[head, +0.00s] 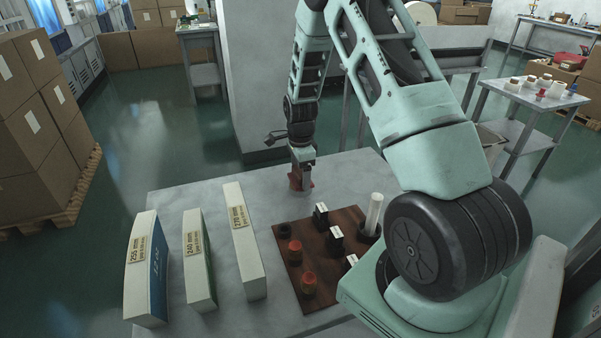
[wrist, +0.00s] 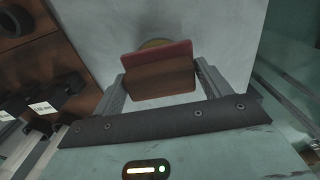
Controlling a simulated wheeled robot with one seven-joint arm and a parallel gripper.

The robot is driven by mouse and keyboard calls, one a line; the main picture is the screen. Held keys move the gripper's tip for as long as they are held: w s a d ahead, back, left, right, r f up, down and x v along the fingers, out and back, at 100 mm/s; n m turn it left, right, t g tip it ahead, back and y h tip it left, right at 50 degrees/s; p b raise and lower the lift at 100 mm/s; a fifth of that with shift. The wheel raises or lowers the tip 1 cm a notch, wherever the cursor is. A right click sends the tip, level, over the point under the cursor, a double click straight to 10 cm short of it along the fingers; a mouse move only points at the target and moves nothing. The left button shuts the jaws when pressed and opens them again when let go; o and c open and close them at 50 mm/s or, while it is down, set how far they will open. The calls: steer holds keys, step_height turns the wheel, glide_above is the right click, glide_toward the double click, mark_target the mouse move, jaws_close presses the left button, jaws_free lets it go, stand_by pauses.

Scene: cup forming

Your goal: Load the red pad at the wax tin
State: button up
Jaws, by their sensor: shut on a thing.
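My gripper (head: 301,165) is over the far part of the grey table, beyond the dark brown board. It is shut on a red pad (head: 300,183), which has a red upper edge and a brown face. In the wrist view the pad (wrist: 158,73) sits crosswise between the two fingers. In the head view the tin cannot be made out at the gripper.
The brown board (head: 347,217) carries two red-topped pieces (head: 295,250) (head: 308,282), black blocks with white labels (head: 336,236) and a white cylinder (head: 374,214). Three tall labelled boxes (head: 148,270) (head: 199,260) (head: 243,240) stand on the left. Bare table (head: 240,180) lies left of the gripper.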

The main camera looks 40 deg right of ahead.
mark_target(301, 170)
steer(key=shift+f, duration=0.65)
stand_by(1.4)
steer(key=shift+r+p, duration=2.65)
steer(key=shift+r, duration=0.9)
steer(key=shift+r, duration=0.1)
